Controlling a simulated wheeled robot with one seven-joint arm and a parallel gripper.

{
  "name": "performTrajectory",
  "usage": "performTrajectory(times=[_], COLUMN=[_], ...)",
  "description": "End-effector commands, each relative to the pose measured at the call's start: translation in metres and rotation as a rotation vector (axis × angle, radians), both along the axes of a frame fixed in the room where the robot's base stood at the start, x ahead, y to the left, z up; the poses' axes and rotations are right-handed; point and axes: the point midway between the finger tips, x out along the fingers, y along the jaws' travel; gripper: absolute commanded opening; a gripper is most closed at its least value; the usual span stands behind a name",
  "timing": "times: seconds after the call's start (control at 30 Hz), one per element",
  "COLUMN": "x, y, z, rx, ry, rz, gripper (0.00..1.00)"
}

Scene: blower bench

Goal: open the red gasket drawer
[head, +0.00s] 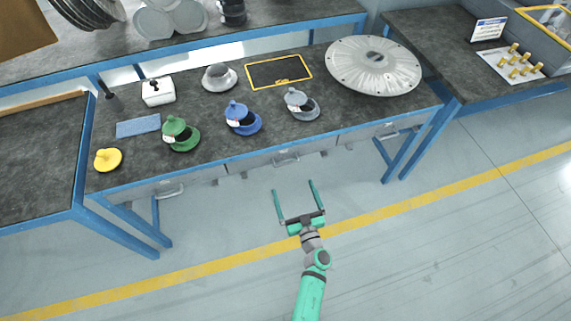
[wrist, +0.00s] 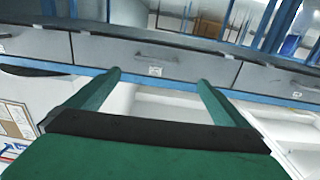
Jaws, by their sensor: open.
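Several grey drawers sit in a row under the near edge of the bench, and all look shut. The head view shows a left drawer (head: 190,181), a middle drawer (head: 262,162) and a right drawer (head: 362,136), with bar handles. My gripper (head: 294,186) is open and empty over the floor, short of the middle drawer. In the wrist view the open fingers (wrist: 158,80) point toward a grey drawer front (wrist: 100,50) with a dark handle and a small label (wrist: 155,71) too small to read. No drawer looks red.
The bench top (head: 200,155) carries a green part (head: 180,135), a blue part (head: 242,118), a grey part (head: 301,104), a yellow part (head: 108,159) and a large metal disc (head: 373,68). Blue bench legs (head: 135,230) stand at the sides. The floor in front is clear.

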Motion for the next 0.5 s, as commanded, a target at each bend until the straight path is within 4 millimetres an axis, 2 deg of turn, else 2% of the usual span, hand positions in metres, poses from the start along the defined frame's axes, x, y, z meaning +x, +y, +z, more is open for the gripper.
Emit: performTrajectory(times=[0.03, 0.2, 0.37, 0.5], x=[0.010, 0.025, 0.040, 0.062], y=[-0.003, -0.002, 0.006, 0.014], z=[-0.001, -0.004, -0.004, -0.003], rx=[0.003, 0.008, 0.010, 0.010], ry=[0.003, 0.014, 0.015, 0.014], rz=[0.005, 0.022, 0.028, 0.030], gripper=[1.00, 1.00, 1.00, 1.00])
